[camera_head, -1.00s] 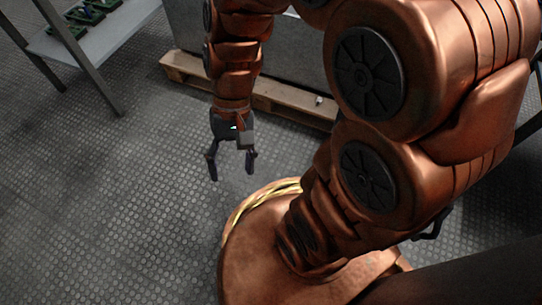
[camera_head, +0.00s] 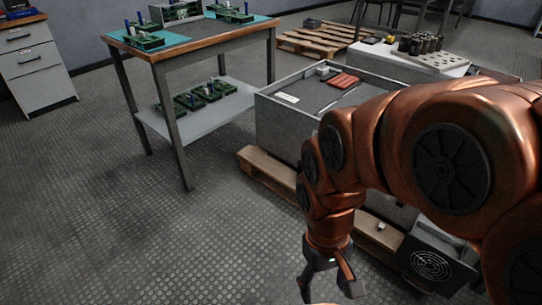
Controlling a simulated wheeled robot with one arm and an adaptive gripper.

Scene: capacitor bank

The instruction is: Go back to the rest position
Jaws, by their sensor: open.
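My gripper (camera_head: 331,290) hangs at the end of my copper-coloured arm, pointing down in front of the pallet at the lower middle of the head view. Its two dark fingers are spread apart with nothing between them. The fingertips are close to the bottom edge of the picture. The arm reaches in from the right and bends down at the wrist.
A grey open-topped cabinet (camera_head: 277,127) stands on a wooden pallet (camera_head: 268,170) just behind my arm. A workbench (camera_head: 183,50) with green circuit boards stands at the upper left, beside a drawer unit (camera_head: 38,68). Another pallet (camera_head: 312,42) lies behind. The left floor is clear.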

